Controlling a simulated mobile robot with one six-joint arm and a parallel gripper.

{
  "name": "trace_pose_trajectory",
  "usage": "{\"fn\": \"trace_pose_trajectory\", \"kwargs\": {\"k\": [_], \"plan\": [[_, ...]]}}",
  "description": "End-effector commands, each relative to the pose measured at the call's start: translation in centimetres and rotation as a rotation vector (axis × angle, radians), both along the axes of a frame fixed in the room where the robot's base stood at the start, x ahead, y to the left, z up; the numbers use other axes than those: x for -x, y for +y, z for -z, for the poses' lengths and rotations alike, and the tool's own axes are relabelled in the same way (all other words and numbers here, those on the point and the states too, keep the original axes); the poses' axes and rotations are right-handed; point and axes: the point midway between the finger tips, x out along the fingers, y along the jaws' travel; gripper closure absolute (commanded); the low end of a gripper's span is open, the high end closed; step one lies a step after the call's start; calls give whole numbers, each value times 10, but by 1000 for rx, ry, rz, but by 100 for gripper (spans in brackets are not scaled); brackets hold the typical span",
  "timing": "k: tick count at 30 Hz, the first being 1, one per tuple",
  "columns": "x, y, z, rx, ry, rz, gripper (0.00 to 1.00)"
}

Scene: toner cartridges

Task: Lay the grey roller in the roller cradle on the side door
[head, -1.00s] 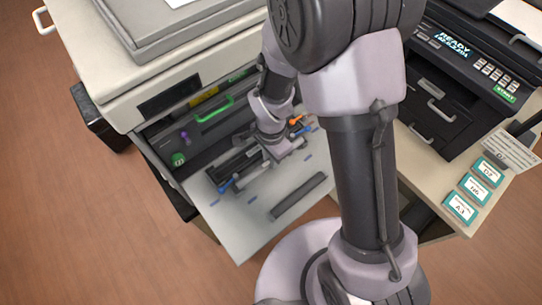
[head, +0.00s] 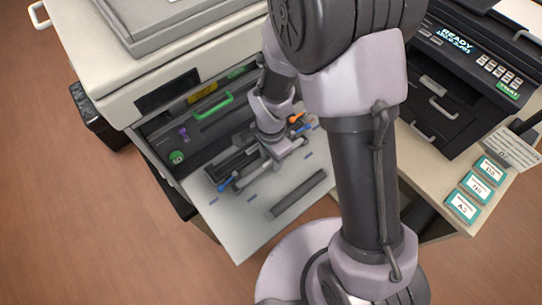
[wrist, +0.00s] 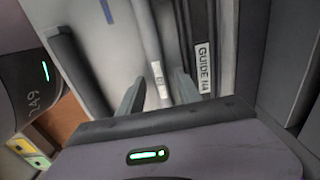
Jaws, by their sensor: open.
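The side door (head: 245,232) is folded out flat from the printer, as a pale shelf. The grey roller (head: 246,179) appears as a slim light-grey bar on it, beside a black guide unit. It also shows in the wrist view (wrist: 146,35), with a small white label. A dark long bar (head: 298,193), apparently the roller cradle, lies empty nearer the door's outer edge; it also shows in the wrist view (wrist: 80,72). My gripper (head: 275,155) is low over the roller. In the wrist view my gripper (wrist: 158,90) is open, its fingers either side of the roller.
The black guide (wrist: 200,45) marked "GUIDE N4" is close beside the right finger. A blue lever (head: 228,183) and an orange lever (head: 295,118) stand at its ends. The printer's opening (head: 190,140) has a green handle. Cards (head: 477,187) lie on the right-hand table.

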Motion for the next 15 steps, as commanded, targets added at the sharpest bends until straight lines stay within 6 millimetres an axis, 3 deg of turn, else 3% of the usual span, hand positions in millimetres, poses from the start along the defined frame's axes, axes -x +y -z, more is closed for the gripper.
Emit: {"fn": "trace_pose_trajectory", "kwargs": {"k": [4, 9, 15], "plan": [[-1, 0, -25, -1, -3, 0, 59], [-1, 0, -77, -1, -5, 0, 59], [-1, 0, -121, 0, -2, 0, 59]]}}
